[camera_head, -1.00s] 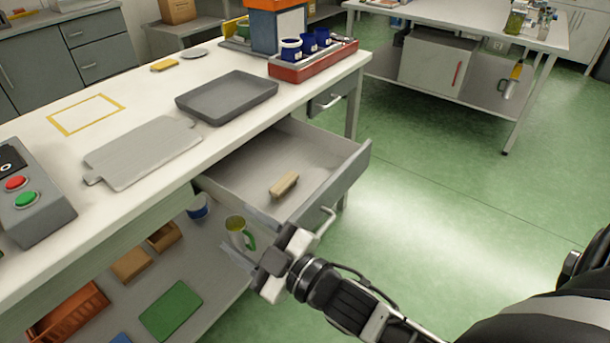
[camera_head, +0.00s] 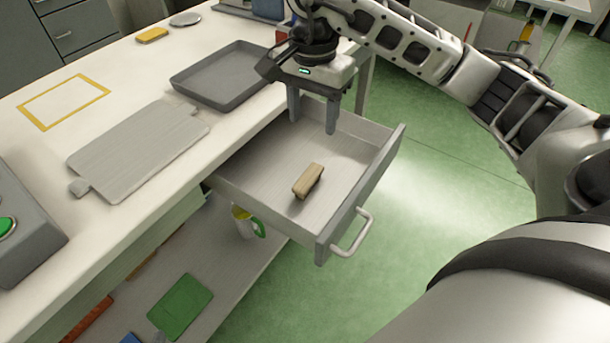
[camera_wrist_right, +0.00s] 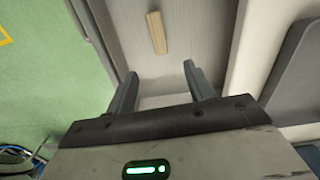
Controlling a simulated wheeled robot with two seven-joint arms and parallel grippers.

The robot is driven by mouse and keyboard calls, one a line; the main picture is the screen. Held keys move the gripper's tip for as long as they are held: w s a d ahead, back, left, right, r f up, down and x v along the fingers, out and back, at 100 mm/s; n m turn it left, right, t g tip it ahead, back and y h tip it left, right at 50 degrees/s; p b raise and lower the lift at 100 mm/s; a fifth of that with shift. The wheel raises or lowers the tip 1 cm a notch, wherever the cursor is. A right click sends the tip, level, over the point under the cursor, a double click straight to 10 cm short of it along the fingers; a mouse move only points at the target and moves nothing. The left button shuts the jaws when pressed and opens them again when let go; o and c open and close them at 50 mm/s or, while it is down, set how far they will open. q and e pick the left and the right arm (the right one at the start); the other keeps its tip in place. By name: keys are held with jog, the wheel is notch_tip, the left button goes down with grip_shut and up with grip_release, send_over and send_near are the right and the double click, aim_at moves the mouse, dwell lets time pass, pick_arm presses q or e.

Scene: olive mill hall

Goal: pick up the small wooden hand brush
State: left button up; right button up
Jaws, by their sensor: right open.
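The small wooden hand brush (camera_head: 308,181) lies in the open grey drawer (camera_head: 262,195), on its floor near the middle. It also shows in the right wrist view (camera_wrist_right: 157,33), beyond my fingertips. My right gripper (camera_head: 312,127) is open and empty. It points down over the back part of the drawer, apart from the brush and farther back than it. In the right wrist view its two fingers (camera_wrist_right: 160,78) stand wide apart. My left gripper is not in view.
The drawer's front with its bar handle (camera_head: 352,234) sticks out over the green floor. On the white worktop are a dark grey tray (camera_head: 224,101), a grey board (camera_head: 135,150) and a yellow block (camera_head: 152,35). A mug (camera_head: 244,222) stands on the shelf below.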

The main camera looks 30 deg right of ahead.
send_over(309, 176)
jog(key=f, duration=0.8)
jog(key=shift+w+d+f, duration=0.25)
jog(key=shift+d, duration=0.15)
jog(key=f, duration=0.2)
jog(key=a+f, duration=0.1)
jog(key=f, duration=0.1)
jog(key=shift+s+p, duration=0.3)
jog(key=shift+f, duration=0.65)
jog(key=shift+f+b, duration=0.2)
jog(key=shift+b, duration=0.2)
jog(key=c, duration=1.1)
